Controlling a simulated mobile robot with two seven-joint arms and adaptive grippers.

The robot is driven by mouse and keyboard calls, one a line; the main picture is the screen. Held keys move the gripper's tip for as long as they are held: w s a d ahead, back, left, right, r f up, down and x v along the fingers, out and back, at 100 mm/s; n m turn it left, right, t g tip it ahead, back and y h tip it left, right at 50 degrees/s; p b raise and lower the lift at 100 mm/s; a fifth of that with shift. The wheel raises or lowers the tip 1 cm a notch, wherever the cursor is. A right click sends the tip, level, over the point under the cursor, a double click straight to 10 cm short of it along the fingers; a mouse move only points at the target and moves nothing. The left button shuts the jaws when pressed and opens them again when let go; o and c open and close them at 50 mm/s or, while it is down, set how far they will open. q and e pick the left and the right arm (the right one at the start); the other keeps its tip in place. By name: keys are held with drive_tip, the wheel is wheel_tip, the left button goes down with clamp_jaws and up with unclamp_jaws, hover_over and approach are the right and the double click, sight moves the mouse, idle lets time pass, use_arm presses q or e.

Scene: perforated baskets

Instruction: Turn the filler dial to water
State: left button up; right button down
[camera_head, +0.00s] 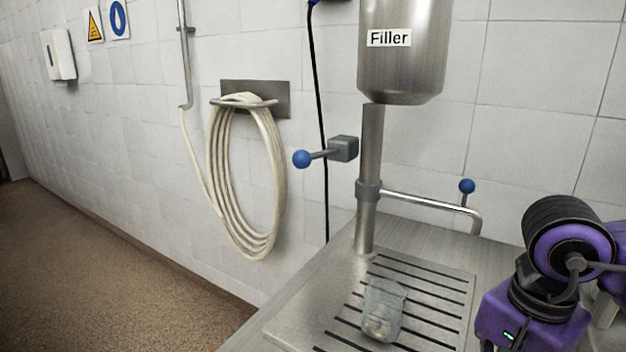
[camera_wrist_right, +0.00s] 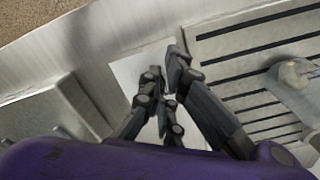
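The steel filler (camera_head: 402,60), labelled "Filler", hangs above a vertical pipe in the head view. A grey block (camera_head: 343,148) beside the pipe carries a short rod ending in a blue ball (camera_head: 302,158), pointing left. A second blue ball (camera_head: 466,186) stands upright on the curved spout. No dial markings are readable. My right gripper (camera_wrist_right: 164,66) shows in the right wrist view above the steel surface, its dark fingertips close together with nothing visible between them. Whether they are shut is unclear. My right gripper is outside the head view, and my left gripper is in neither view.
A coiled hose (camera_head: 245,180) hangs on the tiled wall at left.

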drive_tip(key=shift+s+d, duration=0.15)
drive_tip(key=shift+d, duration=0.2)
drive_tip(key=shift+s+d+b, duration=0.2)
drive_tip(key=shift+s+b, duration=0.15)
drive_tip(key=shift+b, duration=0.15)
drive_tip(key=shift+s+a, duration=0.25)
drive_tip(key=shift+a, duration=0.05)
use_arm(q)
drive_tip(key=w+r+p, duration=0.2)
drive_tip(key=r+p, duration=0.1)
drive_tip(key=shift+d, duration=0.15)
use_arm(e)
wheel_tip(320, 180, up, 6)
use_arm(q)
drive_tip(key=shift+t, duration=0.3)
